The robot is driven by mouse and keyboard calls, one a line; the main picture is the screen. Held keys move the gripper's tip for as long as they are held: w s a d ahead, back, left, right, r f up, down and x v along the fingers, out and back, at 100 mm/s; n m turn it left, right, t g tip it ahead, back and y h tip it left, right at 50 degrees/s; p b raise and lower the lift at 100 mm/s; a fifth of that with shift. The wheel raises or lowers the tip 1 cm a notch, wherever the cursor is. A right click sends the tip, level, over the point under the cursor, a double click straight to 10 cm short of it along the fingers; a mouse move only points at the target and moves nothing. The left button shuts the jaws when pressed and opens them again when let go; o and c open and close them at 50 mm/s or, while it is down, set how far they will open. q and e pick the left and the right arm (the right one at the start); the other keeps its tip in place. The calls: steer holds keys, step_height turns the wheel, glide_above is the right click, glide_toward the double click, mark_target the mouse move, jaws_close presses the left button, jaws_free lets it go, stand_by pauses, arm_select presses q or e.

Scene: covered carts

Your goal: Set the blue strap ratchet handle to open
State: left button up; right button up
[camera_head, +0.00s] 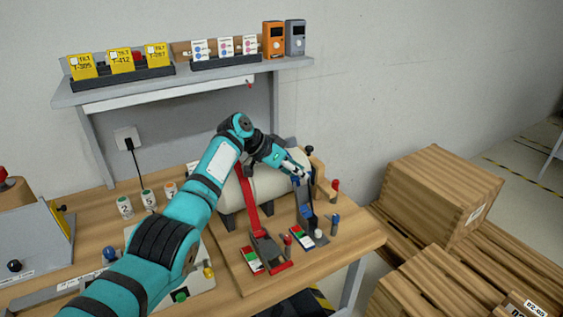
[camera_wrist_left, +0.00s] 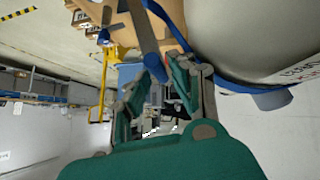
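The blue strap ratchet (camera_head: 308,215) is at the right part of the bench, in front of a pale strapped tank (camera_head: 272,187). My left gripper (camera_head: 296,173) is at the upper end of this handle. My right gripper is not in view.
A red strap ratchet (camera_head: 268,248) sits just left of the blue one. Small coloured-top posts, including a red-topped one (camera_head: 334,188), stand close by on the right. A shelf (camera_head: 190,82) is behind. Wooden crates (camera_head: 440,188) stand right of the bench.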

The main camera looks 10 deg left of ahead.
arm_select(q)
steer(key=v, duration=1)
steer(key=shift+a, duration=0.35)
steer(key=shift+s+r, duration=0.1)
steer(key=shift+r, duration=0.2)
